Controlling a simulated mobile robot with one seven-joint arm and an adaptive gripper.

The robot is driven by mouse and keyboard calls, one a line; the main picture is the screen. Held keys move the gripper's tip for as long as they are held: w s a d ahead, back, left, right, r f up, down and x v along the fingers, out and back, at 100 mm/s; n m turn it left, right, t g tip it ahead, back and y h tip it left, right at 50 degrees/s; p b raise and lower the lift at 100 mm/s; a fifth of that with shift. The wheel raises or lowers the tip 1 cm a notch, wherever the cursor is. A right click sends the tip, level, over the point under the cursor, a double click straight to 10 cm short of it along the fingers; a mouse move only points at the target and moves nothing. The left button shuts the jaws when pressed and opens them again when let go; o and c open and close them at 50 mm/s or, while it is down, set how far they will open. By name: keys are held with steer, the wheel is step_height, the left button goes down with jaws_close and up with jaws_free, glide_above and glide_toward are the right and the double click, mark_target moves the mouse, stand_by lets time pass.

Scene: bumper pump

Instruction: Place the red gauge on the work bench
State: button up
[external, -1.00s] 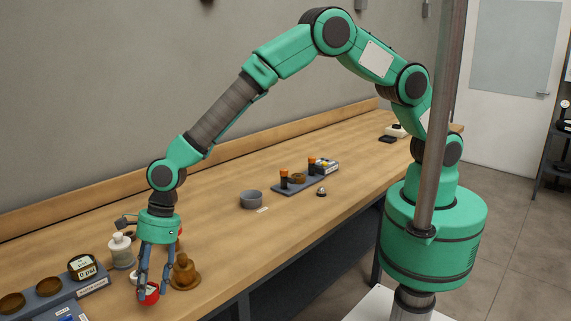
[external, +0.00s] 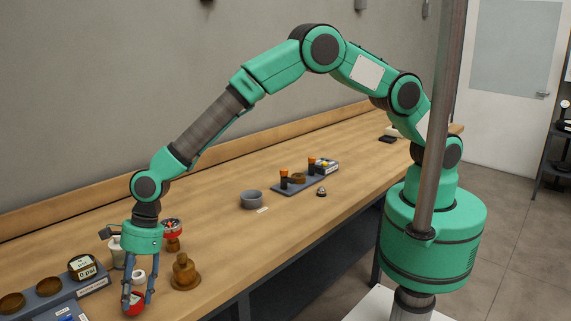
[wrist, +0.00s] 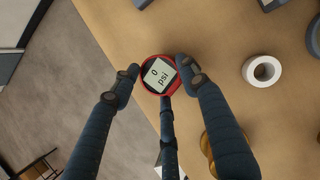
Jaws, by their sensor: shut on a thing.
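The red gauge (wrist: 158,75) is round, with a red rim and a white display reading 0 psi, face toward the wrist camera. My gripper (wrist: 158,80) is shut on it, its dark blue fingers around the rim. In the external view my gripper (external: 138,298) points down, with the red gauge (external: 133,304) low between its fingertips and partly hidden by them. The work bench (external: 225,240) is a long wooden top. The gauge appears over it near its front edge; I cannot tell whether it touches the wood.
A brown stepped part (external: 185,274) stands right of my gripper. A white ring (wrist: 263,71) lies close by. Behind are a red-topped device (external: 172,230) and a pale jar (external: 117,252). A grey tray (external: 52,292) is at left. The bench centre is largely clear.

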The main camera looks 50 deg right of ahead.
steer(key=shift+f, duration=0.95)
steer(key=o, duration=1.3)
steer(key=shift+f, duration=0.1)
steer(key=shift+c, duration=0.2)
steer(key=p+v, duration=0.1)
steer(key=v, duration=1.1)
steer(key=shift+p, duration=0.3)
